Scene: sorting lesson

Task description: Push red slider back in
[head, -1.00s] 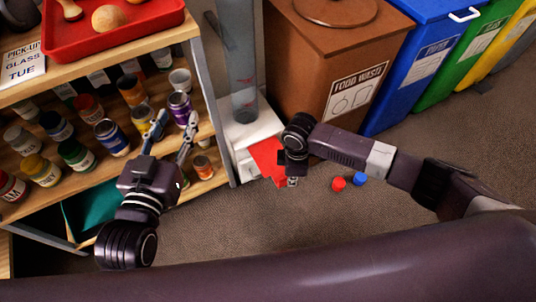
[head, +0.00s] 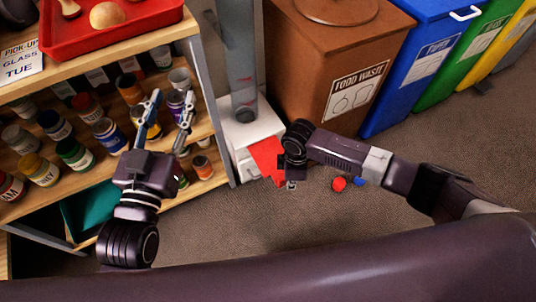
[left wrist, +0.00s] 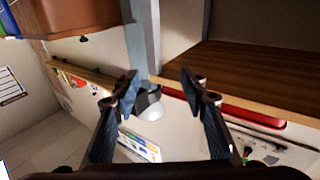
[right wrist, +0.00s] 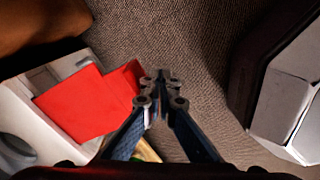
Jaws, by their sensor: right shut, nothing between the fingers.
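The red slider (head: 266,158) is a flat red plate sticking out from the front of a white box (head: 238,132) under a clear upright tube. In the right wrist view the slider (right wrist: 85,105) lies to the left of my right gripper (right wrist: 160,80), which is shut and empty. Its fingertips are close to the slider's outer end; I cannot tell whether they touch. In the head view the right gripper (head: 290,180) is partly hidden by its own wrist. My left gripper (head: 171,102) is open and empty in front of the shelf cans; its spread fingers show in the left wrist view (left wrist: 160,80).
A wooden shelf (head: 205,128) with several cans stands at the left, a red tray (head: 150,17) on top. A brown food waste bin (head: 300,75) and a blue bin (head: 400,70) stand behind. A red ball (head: 339,184) and a blue piece (head: 358,181) lie on open floor.

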